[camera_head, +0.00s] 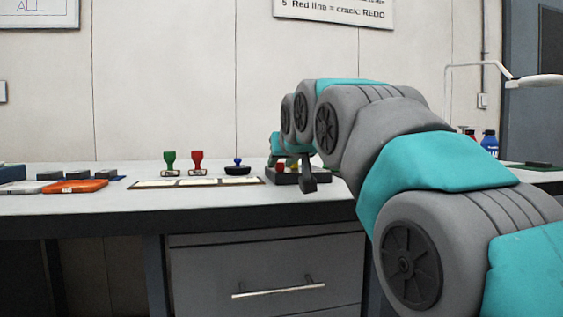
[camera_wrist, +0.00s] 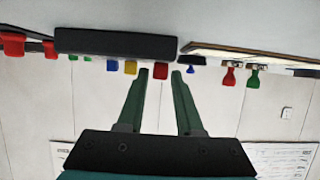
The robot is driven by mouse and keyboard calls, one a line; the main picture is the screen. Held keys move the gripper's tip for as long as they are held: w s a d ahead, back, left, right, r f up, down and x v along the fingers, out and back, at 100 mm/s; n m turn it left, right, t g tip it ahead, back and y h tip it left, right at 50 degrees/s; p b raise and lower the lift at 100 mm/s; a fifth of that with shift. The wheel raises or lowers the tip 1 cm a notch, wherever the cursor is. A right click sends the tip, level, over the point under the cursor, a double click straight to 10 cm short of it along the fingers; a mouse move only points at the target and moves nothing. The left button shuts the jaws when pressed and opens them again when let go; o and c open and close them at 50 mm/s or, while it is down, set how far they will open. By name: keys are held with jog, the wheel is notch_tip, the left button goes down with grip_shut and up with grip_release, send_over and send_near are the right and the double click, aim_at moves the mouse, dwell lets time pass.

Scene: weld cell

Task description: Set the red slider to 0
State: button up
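The slider box (camera_head: 315,181) is a dark block on the bench, partly hidden behind my arm in the head view. It also shows upside down in the wrist view (camera_wrist: 115,42). The red slider knob (camera_wrist: 160,70) sits at the box's right end there, beside a yellow knob (camera_wrist: 130,67) and a blue knob (camera_wrist: 112,65). The red knob also shows in the head view (camera_head: 281,167). My gripper (camera_wrist: 161,72) is open; the red knob appears between its fingertips, with a gap each side. Contact and depth cannot be told. The scale marks are not visible.
A green stamp (camera_head: 170,163), a red stamp (camera_head: 198,163) and a blue stamp (camera_head: 238,166) stand behind a flat framed card (camera_head: 152,184) left of the box. An orange tray (camera_head: 75,187) lies farther left. Bottles (camera_head: 489,141) stand to the right.

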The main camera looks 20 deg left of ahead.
jog(key=p+v, duration=0.1)
jog(key=v, duration=0.6)
jog(key=shift+s+d+r, duration=0.15)
jog(key=shift+s, duration=0.15)
